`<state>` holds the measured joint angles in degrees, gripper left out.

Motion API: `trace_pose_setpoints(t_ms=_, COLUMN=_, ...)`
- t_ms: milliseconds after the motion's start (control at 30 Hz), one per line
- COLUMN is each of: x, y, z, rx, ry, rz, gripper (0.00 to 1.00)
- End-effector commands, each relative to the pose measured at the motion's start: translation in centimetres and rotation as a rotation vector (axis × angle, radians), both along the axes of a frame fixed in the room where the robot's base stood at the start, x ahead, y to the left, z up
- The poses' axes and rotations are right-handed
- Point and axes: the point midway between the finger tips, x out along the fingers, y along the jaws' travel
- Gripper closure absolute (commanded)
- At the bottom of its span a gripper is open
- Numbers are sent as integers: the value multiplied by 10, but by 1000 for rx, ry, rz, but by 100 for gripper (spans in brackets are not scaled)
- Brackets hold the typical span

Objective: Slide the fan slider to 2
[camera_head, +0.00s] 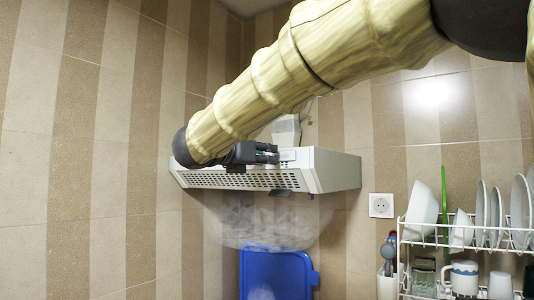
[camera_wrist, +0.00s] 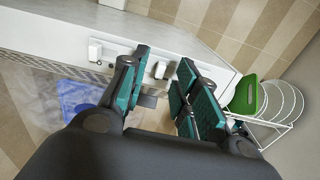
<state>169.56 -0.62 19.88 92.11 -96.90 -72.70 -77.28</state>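The white range hood (camera_head: 335,170) hangs on the wall in the head view, with a slotted front strip. In the wrist view its front panel (camera_wrist: 60,35) carries a white slider knob (camera_wrist: 95,50) at the left and another light knob (camera_wrist: 160,70) seen between my fingers. I cannot tell which knob is the fan slider or read any marks. My gripper (camera_wrist: 165,58) is open, with a teal-padded finger on each side of the second knob; contact cannot be made out. In the head view my gripper (camera_head: 262,154) is at the hood front, partly hidden by my arm.
A blue lid or panel (camera_head: 275,275) stands below the hood, with pale translucent vapour above it. A white dish rack (camera_head: 470,240) with plates and bowls is at the right, near a wall socket (camera_head: 381,205). A green board (camera_wrist: 244,95) shows in the wrist view.

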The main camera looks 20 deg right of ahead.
Motion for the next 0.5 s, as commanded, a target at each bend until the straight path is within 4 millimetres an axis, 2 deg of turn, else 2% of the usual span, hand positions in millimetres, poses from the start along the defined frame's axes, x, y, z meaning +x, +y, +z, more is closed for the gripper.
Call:
trace_pose_setpoints(t_ms=233, x=8, y=-12, z=0, rx=0, ry=0, rz=-1, gripper=70)
trace_pose_setpoints(t_ms=500, x=8, y=-13, z=0, rx=1, ry=-1, rz=-1, gripper=70)
